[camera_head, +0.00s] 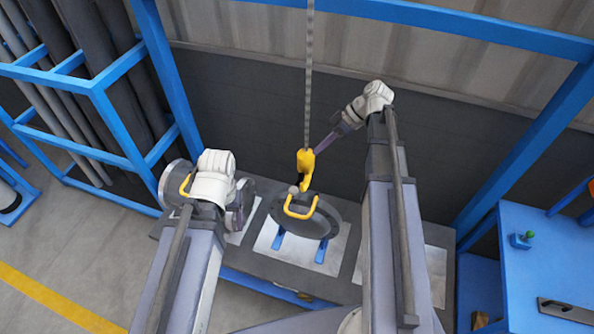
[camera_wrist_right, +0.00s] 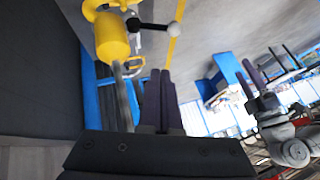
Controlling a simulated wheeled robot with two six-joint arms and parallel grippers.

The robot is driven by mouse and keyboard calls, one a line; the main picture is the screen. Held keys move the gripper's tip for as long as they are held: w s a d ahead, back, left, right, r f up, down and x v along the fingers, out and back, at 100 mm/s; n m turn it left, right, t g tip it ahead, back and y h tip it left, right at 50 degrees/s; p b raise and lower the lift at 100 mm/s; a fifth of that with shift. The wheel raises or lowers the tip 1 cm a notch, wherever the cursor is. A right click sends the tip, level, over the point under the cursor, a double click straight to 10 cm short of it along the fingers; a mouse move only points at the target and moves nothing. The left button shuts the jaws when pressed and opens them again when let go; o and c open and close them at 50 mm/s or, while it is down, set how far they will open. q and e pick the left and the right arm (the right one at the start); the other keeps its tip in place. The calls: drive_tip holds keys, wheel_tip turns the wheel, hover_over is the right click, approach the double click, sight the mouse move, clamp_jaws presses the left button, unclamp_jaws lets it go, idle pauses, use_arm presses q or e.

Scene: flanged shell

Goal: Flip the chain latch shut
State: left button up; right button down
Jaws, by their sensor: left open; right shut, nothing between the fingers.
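The yellow hook block (camera_head: 306,163) hangs on a grey chain (camera_head: 309,75) in the head view, just above a dark round cover. It also shows in the right wrist view (camera_wrist_right: 112,38). Beside it there, a short black lever with a pale ball end (camera_wrist_right: 176,29) sticks out to the right; it looks like the latch. My right gripper (camera_head: 319,149) is shut and empty, its fingertips close to the right of the hook block. In the wrist view its fingers (camera_wrist_right: 158,74) point toward the lever, apart from it. My left gripper (camera_wrist_right: 248,76) is open, away from the hook; the head view largely hides its fingers.
The dark cover (camera_head: 325,216) with a yellow handle (camera_head: 301,213) stands on blue supports on a grey bench (camera_head: 285,275). Another disc (camera_head: 170,187) with a yellow handle is at left. Blue frame posts, a pipe rack (camera_head: 100,90) and a blue table (camera_head: 550,260) surround the bench.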

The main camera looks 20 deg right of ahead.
idle(0.3)
drive_tip(key=b, duration=1)
hover_over(300, 179)
drive_tip(key=s, duration=0.2)
drive_tip(key=f, duration=1)
drive_tip(key=shift+w+a, duration=0.25)
drive_tip(key=shift+s+f+b, duration=0.4)
drive_tip(key=shift+f+b, duration=0.4)
drive_tip(key=shift+b, duration=0.05)
drive_tip(key=shift+s+a+f+t, duration=0.1)
drive_tip(key=shift+s+f+t, duration=0.1)
drive_tip(key=shift+t, duration=0.1)
